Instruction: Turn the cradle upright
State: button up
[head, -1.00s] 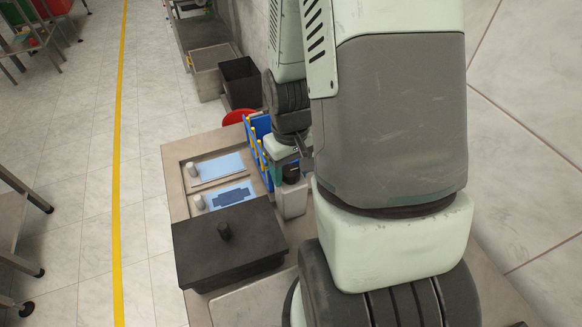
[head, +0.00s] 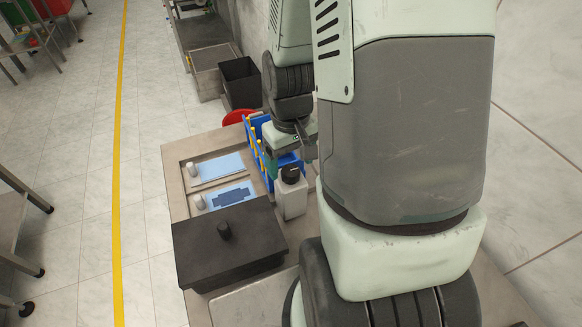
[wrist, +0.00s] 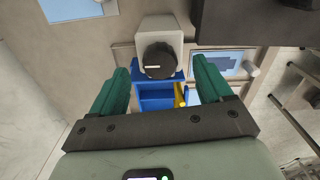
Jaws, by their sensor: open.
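A blue frame with yellow parts (head: 258,150), apparently the cradle, stands at the right rear of the bench, partly hidden by my arm. In the wrist view the blue frame (wrist: 156,96) shows between my fingers, with a recess and a yellow part at its right. I cannot tell whether it is upright or tipped. My gripper (wrist: 162,68) is open, its two green fingers on either side of the blue frame, with no grip on it. In the head view my gripper (head: 276,160) is beside the frame, its fingertips mostly hidden.
A dark lidded box (head: 228,245) is at the front. Two blue panels with pale knobs (head: 220,166) lie left. A red round thing (head: 237,117) is behind.

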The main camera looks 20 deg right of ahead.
aim_at(291, 170)
jog(key=shift+r, duration=2.05)
jog(key=s+a+r+t, duration=0.2)
jog(key=a+r+t, duration=0.15)
jog(key=r, duration=0.95)
jog(key=s+a+r+m+t, duration=0.1)
jog(key=s+a+r+t, duration=0.1)
jog(key=s+r, duration=0.7)
jog(key=shift+a+r, duration=0.2)
jog(key=shift+r, duration=0.6)
jog(key=shift+o, duration=0.4)
